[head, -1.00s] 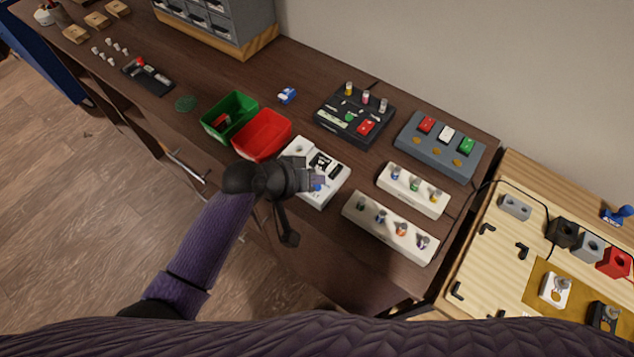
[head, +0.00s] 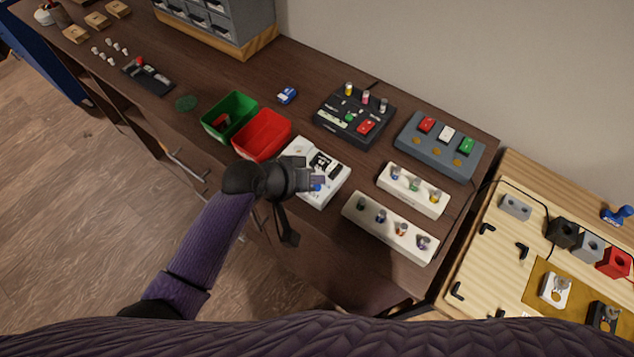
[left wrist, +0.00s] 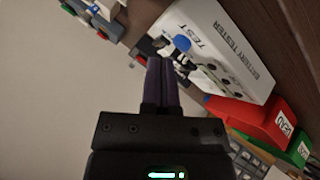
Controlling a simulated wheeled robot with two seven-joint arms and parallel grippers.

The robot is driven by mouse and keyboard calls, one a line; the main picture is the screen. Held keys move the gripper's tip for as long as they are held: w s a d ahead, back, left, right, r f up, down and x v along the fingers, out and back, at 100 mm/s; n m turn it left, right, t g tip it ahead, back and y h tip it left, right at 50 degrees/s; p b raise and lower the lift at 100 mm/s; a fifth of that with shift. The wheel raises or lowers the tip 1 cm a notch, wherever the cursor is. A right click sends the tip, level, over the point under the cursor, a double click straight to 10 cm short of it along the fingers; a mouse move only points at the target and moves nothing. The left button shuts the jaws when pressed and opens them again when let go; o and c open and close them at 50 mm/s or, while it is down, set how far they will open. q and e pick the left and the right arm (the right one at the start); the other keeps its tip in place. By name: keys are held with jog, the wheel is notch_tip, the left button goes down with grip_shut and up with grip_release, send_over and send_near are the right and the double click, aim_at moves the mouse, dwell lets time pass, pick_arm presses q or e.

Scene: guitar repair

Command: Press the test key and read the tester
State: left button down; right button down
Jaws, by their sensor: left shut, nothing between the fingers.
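The battery tester (head: 330,193) is a white box in the middle of the workbench. In the left wrist view the tester (left wrist: 238,45) shows its printed name and the word TEST beside a blue key (left wrist: 182,43). My left gripper (head: 317,180) is shut and empty, over the tester's near part. In the left wrist view its fingertips (left wrist: 161,62) are close beside the key; I cannot tell whether they touch it. The tester's readout is not legible. My right gripper is not in view.
A red bin (head: 281,147) and a green bin (head: 209,132) stand left of the tester. Two white racks (head: 375,230) with small cylinders stand to its right. A black device (head: 327,127) and a grey switch box (head: 408,142) stand behind.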

pick_arm(q)
jog(key=shift+f, duration=0.45)
jog(key=shift+f+b, duration=0.4)
dwell(0.5)
dwell(0.3)
jog(key=shift+r+p, duration=0.85)
jog(key=shift+p, duration=0.1)
notch_tip(320, 180, up, 5)
jog(key=p, duration=0.5)
jog(key=shift+r, duration=0.15)
jog(key=shift+s, duration=0.1)
